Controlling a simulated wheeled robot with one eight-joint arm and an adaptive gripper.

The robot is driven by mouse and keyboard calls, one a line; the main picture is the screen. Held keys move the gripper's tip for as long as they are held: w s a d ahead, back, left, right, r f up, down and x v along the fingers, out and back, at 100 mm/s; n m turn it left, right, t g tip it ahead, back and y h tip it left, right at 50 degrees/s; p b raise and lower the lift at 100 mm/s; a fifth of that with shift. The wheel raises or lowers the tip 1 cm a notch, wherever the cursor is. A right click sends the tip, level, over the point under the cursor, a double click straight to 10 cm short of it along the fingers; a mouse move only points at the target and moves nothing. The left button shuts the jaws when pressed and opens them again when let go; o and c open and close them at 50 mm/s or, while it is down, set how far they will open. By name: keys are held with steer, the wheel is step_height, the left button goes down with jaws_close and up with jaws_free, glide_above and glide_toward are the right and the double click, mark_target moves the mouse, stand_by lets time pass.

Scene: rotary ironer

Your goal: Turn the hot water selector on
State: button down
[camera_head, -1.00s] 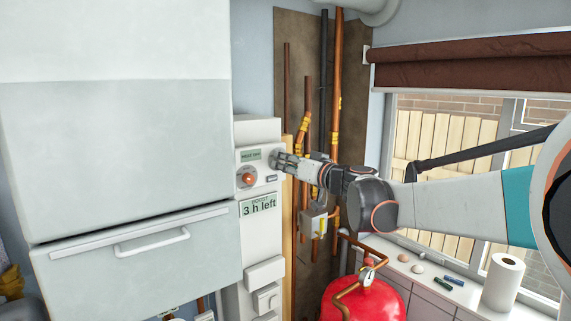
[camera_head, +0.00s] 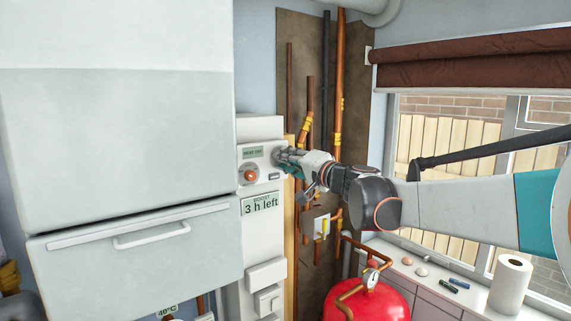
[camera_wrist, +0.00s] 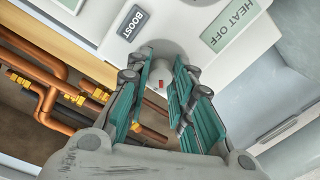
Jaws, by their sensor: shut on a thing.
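A white control unit (camera_head: 262,236) stands beside the large pale cabinet in the head view. Its upper panel has a HEAT OFF display (camera_head: 251,153) and a red-orange dial (camera_head: 249,174). My gripper (camera_head: 282,158) is at the panel's upper right, right of that display. In the wrist view, the teal fingers of my gripper (camera_wrist: 161,88) are shut around a pale round knob (camera_wrist: 163,70) with a small red mark. The HEAT OFF display (camera_wrist: 230,24) and a BOOST label (camera_wrist: 133,22) flank it. The fingers partly hide the knob, so its setting cannot be read.
Copper pipes (camera_head: 338,100) run up the wall right of the unit. A red tank (camera_head: 368,300) stands below my arm. A paper roll (camera_head: 509,285) stands on the window counter.

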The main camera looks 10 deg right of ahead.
steer(key=shift+f+m, duration=0.15)
steer(key=shift+m, duration=0.95)
steer(key=c, duration=1.4)
jaws_free()
steer(key=shift+s, duration=0.1)
steer(key=v, duration=0.7)
steer(key=shift+s, duration=0.3)
